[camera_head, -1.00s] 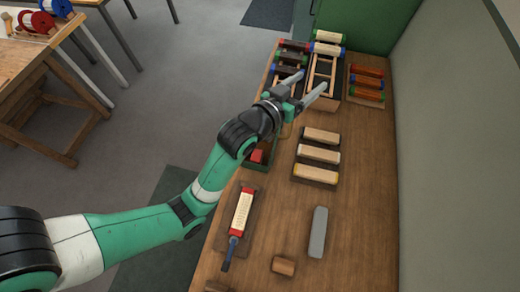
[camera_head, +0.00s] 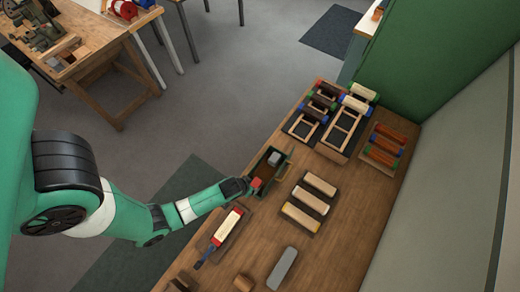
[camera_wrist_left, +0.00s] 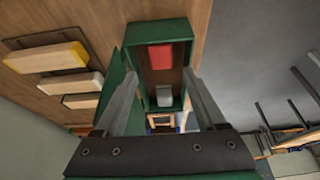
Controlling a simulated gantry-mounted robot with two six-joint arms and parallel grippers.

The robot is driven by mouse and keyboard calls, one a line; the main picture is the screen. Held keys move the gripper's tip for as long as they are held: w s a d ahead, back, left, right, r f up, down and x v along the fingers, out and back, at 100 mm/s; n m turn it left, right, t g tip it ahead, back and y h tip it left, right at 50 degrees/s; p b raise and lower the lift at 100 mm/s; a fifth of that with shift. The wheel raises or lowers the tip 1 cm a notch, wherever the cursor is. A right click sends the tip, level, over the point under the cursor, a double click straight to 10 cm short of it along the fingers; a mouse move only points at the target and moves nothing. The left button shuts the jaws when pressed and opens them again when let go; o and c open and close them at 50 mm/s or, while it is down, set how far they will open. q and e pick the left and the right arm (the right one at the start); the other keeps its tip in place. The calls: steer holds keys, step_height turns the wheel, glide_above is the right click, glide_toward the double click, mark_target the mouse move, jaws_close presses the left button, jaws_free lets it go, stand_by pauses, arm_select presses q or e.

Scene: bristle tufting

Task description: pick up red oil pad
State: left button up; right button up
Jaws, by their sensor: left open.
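The red oil pad (camera_head: 257,183) lies at the near end of a small dark green box (camera_head: 262,162) on the wooden bench. The left wrist view shows the red pad (camera_wrist_left: 160,57) at the top of the open box, with a grey block (camera_wrist_left: 165,98) beyond it. My left gripper (camera_head: 244,184) is beside the box's near end; its fingers are hard to make out there. In the left wrist view my left gripper (camera_wrist_left: 160,76) is open and empty, its fingers apart on either side of the box's image. The pad is not between them in contact. My right gripper is not in view.
A rack with several pale brush blocks (camera_head: 310,195) stands right of the box. A red-ended brush (camera_head: 227,228) lies nearer, with a grey oblong block (camera_head: 282,267). Frames with coloured rollers (camera_head: 341,130) stand at the far end. A green wall panel bounds the right.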

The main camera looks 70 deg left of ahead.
mark_target(255, 185)
arm_select(q)
steer(key=b+x, duration=0.4)
steer(key=x, duration=0.1)
steer(key=shift+f, duration=0.25)
steer(key=shift+w+a+f, duration=0.1)
steer(key=shift+f, duration=0.05)
steer(key=b+x, duration=0.4)
steer(key=shift+a+f, duration=0.1)
steer(key=shift+f, duration=0.1)
steer(key=shift+w+f, duration=0.15)
steer(key=shift+f, duration=0.05)
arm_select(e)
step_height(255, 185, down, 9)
arm_select(q)
steer(key=c, duration=1.1)
step_height(255, 185, up, 10)
steer(key=p, duration=0.9)
steer(key=shift+r, duration=0.15)
steer(key=shift+c, duration=0.2)
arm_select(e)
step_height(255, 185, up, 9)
